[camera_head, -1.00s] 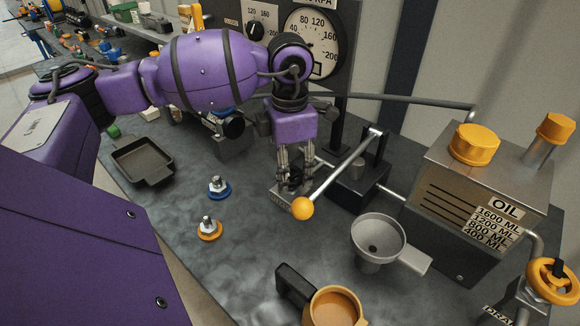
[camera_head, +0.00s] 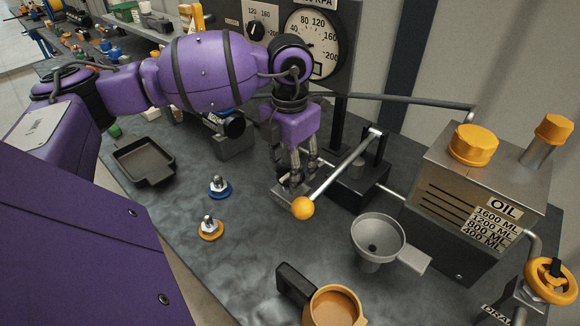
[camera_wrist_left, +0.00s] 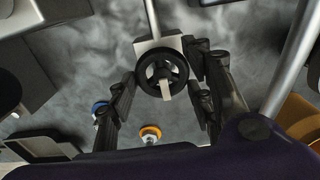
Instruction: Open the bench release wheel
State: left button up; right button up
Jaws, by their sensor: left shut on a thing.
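The release wheel (camera_wrist_left: 162,74) is a small black handwheel with a pale marker on it, set on a grey metal block in the left wrist view. In the head view the block (camera_head: 283,196) stands on the bench beside the lever's orange knob, and the wheel is mostly hidden by my fingers. My left gripper (camera_head: 297,178) points down over the block. In the left wrist view its fingers (camera_wrist_left: 163,80) lie on both sides of the wheel, and it is shut on the wheel. My right gripper is out of view.
A lever with an orange knob (camera_head: 302,208) slants close beside the gripper. A grey funnel (camera_head: 378,238), an orange-rimmed jug (camera_head: 335,308) and an oil tank (camera_head: 475,215) stand to the right. Blue (camera_head: 220,187) and orange (camera_head: 210,229) couplers and a black tray (camera_head: 144,161) are left.

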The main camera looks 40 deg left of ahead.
aim_at(288, 172)
pick_arm(q)
jog(key=shift+w+a+r, duration=0.15)
jog(key=o, duration=1)
jog(key=shift+o, duration=0.5)
notch_tip(288, 172, up, 12)
